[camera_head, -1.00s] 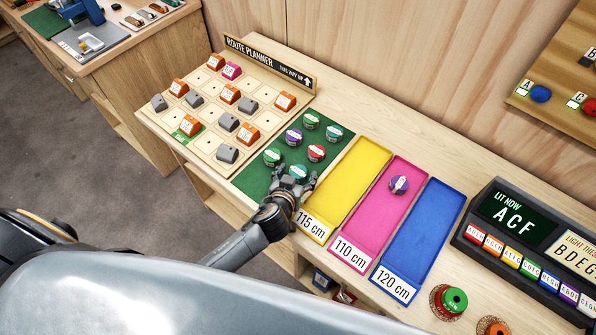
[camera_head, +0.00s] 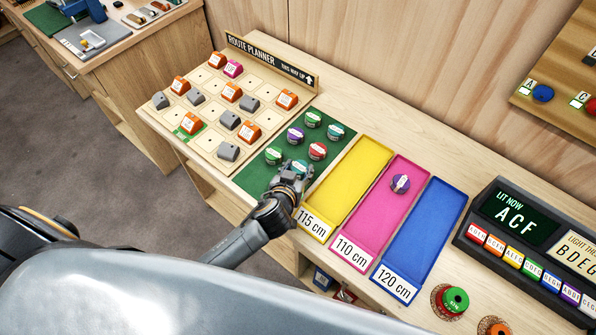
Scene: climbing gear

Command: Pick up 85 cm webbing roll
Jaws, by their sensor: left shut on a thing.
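Several webbing rolls stand on a green mat (camera_head: 256,178): a green one (camera_head: 273,155), a purple one (camera_head: 295,134), another green one (camera_head: 313,118), a teal one (camera_head: 335,131) and a red one (camera_head: 317,151). My left gripper (camera_head: 293,174) is at the front of the mat, shut on a teal webbing roll (camera_head: 299,166). The fingers hide part of this roll. The labels are too small to read, so I cannot tell which roll is 85 cm. My right gripper is not in view.
Right of the mat lie a yellow 115 cm tray (camera_head: 352,180), a pink 110 cm tray (camera_head: 378,220) with a purple roll (camera_head: 401,184), and a blue 120 cm tray (camera_head: 428,232). A route planner board (camera_head: 210,150) with blocks stands left. A lit-letter console (camera_head: 525,240) stands right.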

